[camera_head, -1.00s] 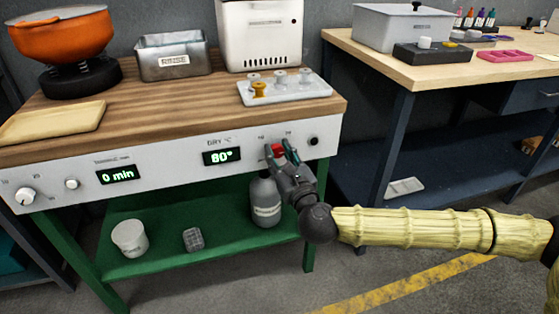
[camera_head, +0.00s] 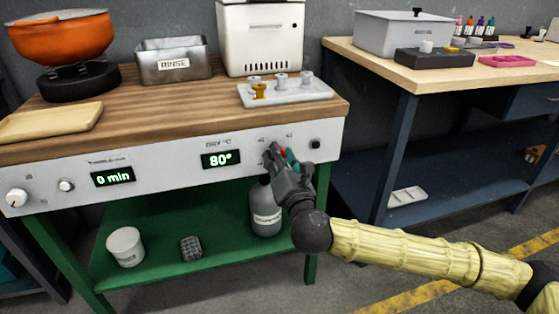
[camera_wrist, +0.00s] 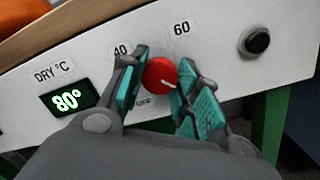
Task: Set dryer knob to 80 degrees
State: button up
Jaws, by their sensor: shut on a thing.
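The red dryer knob (camera_wrist: 159,74) sits on the white front panel, with a short white pointer mark toward the lower right. In the wrist view, labels 40, 60 and OFF show around it; the right finger hides the panel on that side. My gripper (camera_wrist: 160,85) has one teal-padded finger on each side of the knob and is shut on it. In the head view my gripper (camera_head: 277,156) covers most of the knob. The DRY °C display (camera_head: 220,159) reads 80° in green, as it also does in the wrist view (camera_wrist: 67,99).
A black round button (camera_head: 315,143) is just right of the knob. Left on the panel are a 0 min display (camera_head: 113,177) and white knobs. A grey bottle (camera_head: 265,207) stands on the green shelf below my gripper. A tray of pegs (camera_head: 285,94) is above.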

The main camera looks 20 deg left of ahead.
jog(key=shift+w+r, duration=0.1)
dwell(0.4)
jog(key=o, duration=1.1)
jog(key=shift+d, duration=0.1)
jog(key=shift+c, duration=0.2)
jog(key=v, duration=1.2)
